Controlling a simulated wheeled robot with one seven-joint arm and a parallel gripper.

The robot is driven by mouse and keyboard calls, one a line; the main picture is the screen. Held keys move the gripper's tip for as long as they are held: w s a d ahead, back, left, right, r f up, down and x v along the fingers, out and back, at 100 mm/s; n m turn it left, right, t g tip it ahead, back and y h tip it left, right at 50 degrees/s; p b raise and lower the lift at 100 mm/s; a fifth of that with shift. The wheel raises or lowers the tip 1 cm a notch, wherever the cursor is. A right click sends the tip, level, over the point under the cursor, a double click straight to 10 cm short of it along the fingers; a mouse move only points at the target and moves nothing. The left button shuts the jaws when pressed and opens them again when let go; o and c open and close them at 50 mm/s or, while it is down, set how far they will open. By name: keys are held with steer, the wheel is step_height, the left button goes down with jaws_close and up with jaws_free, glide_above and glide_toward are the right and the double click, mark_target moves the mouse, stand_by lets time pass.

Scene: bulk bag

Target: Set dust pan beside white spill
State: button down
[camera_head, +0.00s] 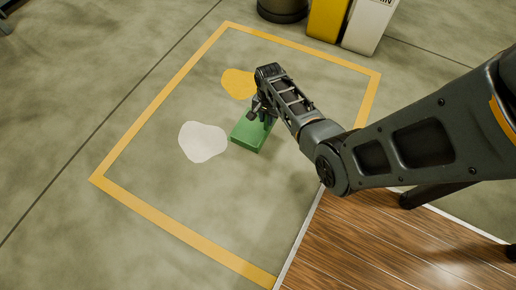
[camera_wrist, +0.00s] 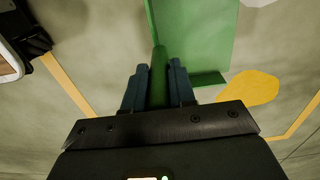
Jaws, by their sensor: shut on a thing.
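The green dust pan (camera_head: 252,135) is low over or on the floor, just right of the white spill (camera_head: 203,141) in the head view, with a small gap between them in the picture. My gripper (camera_head: 259,107) is above the pan's far end. In the wrist view my gripper (camera_wrist: 158,85) is shut on the green handle, and the dust pan (camera_wrist: 195,35) extends away beyond the fingers. A sliver of the white spill shows at the top of the wrist view (camera_wrist: 257,2). I cannot tell whether the pan touches the floor.
A yellow spill (camera_head: 239,83) lies behind the pan; it also shows in the wrist view (camera_wrist: 248,89). A yellow taped square (camera_head: 160,211) surrounds the spills. A wooden surface (camera_head: 390,250) is at the lower right. Yellow and white bins (camera_head: 368,25) and a dark round base stand at the back.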

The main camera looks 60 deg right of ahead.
steer(key=s+a+f+b, duration=0.5)
steer(key=s+a+f, duration=0.1)
steer(key=a+f, duration=0.3)
steer(key=shift+a+f+b, duration=0.3)
steer(key=shift+f+b, duration=0.05)
steer(key=shift+f, duration=0.55)
steer(key=c, duration=0.9)
jaws_free()
steer(key=shift+c, duration=0.2)
